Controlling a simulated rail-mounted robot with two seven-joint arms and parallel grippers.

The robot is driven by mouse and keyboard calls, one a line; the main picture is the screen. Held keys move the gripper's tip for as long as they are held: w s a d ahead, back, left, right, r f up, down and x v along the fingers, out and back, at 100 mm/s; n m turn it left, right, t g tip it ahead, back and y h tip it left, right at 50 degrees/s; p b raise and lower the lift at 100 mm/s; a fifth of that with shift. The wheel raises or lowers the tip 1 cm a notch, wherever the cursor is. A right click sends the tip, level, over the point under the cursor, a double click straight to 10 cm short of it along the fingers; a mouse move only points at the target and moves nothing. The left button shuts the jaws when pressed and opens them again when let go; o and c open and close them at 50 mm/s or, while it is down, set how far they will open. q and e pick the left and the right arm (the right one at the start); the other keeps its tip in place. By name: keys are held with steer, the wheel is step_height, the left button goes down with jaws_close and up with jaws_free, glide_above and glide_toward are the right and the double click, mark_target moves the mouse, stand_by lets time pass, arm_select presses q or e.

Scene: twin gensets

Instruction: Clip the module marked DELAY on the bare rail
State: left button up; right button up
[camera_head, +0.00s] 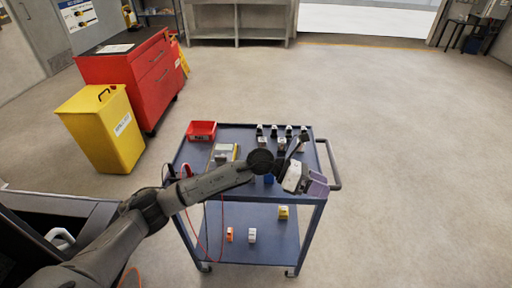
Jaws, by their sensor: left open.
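My left arm reaches in from the left across a blue two-shelf trolley (246,215). My left gripper (287,167) is open above the right part of the top shelf; its fingers are small and partly hidden by the wrist. A white-grey block (292,178) shows right beside the gripper; I cannot tell whether they touch. Several small dark-and-white modules (275,131) stand in rows at the back right of the top shelf. Their markings are too small to read, so I cannot tell which is DELAY. I cannot make out a bare rail. My right gripper is not in view.
A red bin (201,131), a grey-and-yellow item (224,152) and a purple item (318,186) are on the top shelf. Yellow (283,212), white (252,235) and orange (230,234) items lie below. A yellow box (102,130) and red cabinet (130,75) stand left. Floor right is clear.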

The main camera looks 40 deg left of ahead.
arm_select(q)
steer(key=a+m+g+y+b, duration=0.3)
steer(key=a+y, duration=0.8)
steer(key=a, duration=1.2)
steer(key=shift+n+g, duration=0.3)
steer(key=shift+w+b+x, duration=0.2)
steer(key=shift+b+x, duration=0.95)
steer(key=shift+x, duration=1.15)
steer(key=shift+w+b+x, duration=0.25)
steer(key=shift+b+x, duration=0.85)
steer(key=shift+x, duration=1.15)
steer(key=shift+r+p, duration=0.15)
steer(key=shift+p, duration=0.15)
steer(key=shift+p, duration=0.5)
steer(key=shift+c, duration=0.4)
